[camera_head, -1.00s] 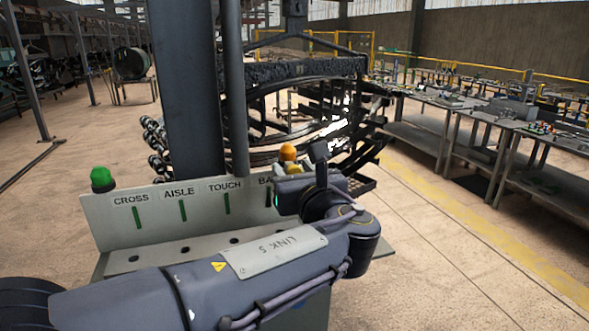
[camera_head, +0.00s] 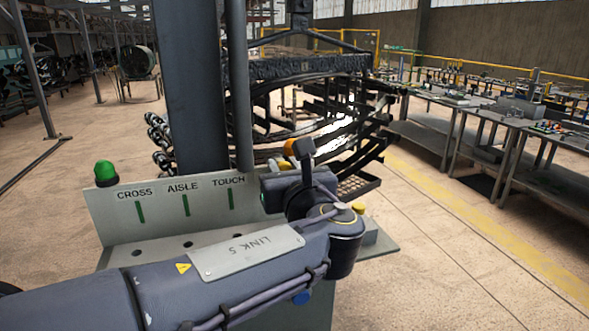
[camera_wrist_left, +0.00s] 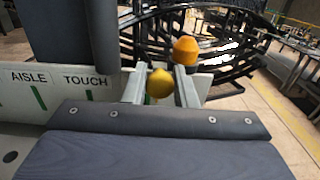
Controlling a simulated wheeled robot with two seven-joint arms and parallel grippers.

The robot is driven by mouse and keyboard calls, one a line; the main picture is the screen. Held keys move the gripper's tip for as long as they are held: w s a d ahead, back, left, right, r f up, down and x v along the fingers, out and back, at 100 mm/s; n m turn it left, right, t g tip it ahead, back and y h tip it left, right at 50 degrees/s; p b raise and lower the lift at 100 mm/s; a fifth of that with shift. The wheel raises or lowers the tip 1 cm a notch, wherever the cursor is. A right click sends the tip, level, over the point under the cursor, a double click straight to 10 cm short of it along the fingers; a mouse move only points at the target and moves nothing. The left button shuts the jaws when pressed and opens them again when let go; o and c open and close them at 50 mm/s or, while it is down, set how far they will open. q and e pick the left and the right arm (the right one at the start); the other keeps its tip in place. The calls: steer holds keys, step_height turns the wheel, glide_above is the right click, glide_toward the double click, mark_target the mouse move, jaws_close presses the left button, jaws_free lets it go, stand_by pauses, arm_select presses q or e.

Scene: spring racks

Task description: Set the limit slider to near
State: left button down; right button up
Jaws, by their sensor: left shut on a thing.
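A grey console panel (camera_head: 155,226) carries the labels CROSS, AISLE and TOUCH, each above a green mark. In the left wrist view a round yellow knob (camera_wrist_left: 160,84) sits between the two grey fingers of my left gripper (camera_wrist_left: 161,88), which is shut on it. In the head view my left arm and wrist cover the fingers and the panel's right part. I cannot make out the limit slider's track or any near mark. The right gripper is not in view.
An orange dome (camera_wrist_left: 186,50) stands just beyond the fingers. A green dome (camera_head: 106,173) tops the panel's left end. A dark post (camera_head: 190,90) and spring rack (camera_head: 300,70) rise behind. Workbenches (camera_head: 480,115) stand at right; the floor between is clear.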

arm_select(q)
steer(key=c, duration=1.6)
jaws_free()
steer(key=shift+a, duration=0.15)
steer(key=o, duration=0.3)
steer(key=shift+s+a, duration=0.1)
steer(key=shift+a, duration=0.1)
steer(key=shift+o, duration=0.2)
steer(key=shift+d, duration=0.1)
steer(key=shift+d, duration=0.1)
steer(key=shift+s+d+f, duration=0.1)
steer(key=shift+s, duration=0.25)
steer(key=b+v, duration=0.2)
steer(key=v, duration=0.5)
